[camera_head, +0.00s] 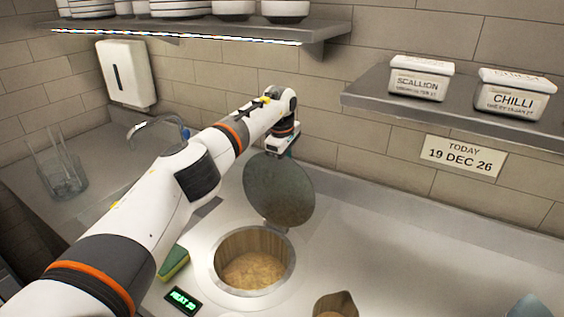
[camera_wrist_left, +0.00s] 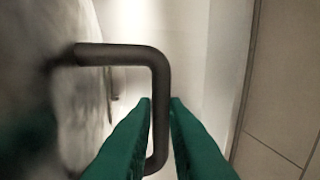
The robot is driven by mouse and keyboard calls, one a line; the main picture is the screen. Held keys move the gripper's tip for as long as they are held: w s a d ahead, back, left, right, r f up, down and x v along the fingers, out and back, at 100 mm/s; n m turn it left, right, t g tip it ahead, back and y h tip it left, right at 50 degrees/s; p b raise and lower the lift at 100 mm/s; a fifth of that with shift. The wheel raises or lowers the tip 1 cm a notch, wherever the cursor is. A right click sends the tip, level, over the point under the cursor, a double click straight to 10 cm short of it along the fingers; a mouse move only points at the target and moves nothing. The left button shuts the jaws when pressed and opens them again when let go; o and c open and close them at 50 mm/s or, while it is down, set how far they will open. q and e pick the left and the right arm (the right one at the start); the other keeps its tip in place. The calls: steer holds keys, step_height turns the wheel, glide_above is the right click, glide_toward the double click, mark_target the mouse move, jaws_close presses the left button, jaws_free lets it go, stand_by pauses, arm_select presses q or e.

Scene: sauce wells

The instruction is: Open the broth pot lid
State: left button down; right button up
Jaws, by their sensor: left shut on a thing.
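The broth pot (camera_head: 252,262) is a round well set in the counter, with brown broth showing inside. Its round grey lid (camera_head: 278,192) stands raised, tilted up at the back of the well's rim. My left gripper (camera_head: 283,146) is at the top of the raised lid, its fingers mostly hidden in the head view. In the left wrist view, the green fingers (camera_wrist_left: 160,115) are shut on the dark bent lid handle (camera_wrist_left: 120,54). The lid's face (camera_wrist_left: 75,90) is at the left of that view. My right gripper is not in view.
A green and yellow sponge (camera_head: 174,262) and a green-lit display (camera_head: 183,301) lie left of the pot. A shelf (camera_head: 370,98) with scallion (camera_head: 419,78) and chilli (camera_head: 514,95) tubs hangs at right.

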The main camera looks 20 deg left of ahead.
arm_select(q)
steer(key=shift+w+d+f, duration=0.2)
steer(key=shift+d+f, duration=0.05)
steer(key=shift+f, duration=0.2)
steer(key=c, duration=1.6)
jaws_free()
steer(key=shift+w+f, duration=0.15)
steer(key=shift+o, duration=0.7)
steer(key=shift+w+f, duration=0.25)
steer(key=shift+w, duration=0.05)
steer(key=shift+s+r, duration=0.15)
steer(key=shift+r, duration=0.15)
steer(key=r, duration=0.2)
steer(key=r+b, duration=0.1)
steer(key=r, duration=0.2)
steer(key=s+r, duration=0.1)
steer(key=r, duration=0.2)
steer(key=shift+a+r+b, duration=0.1)
steer(key=shift+a+b, duration=0.05)
steer(key=shift+b, duration=0.25)
steer(key=shift+w, duration=0.1)
steer(key=shift+a, duration=0.1)
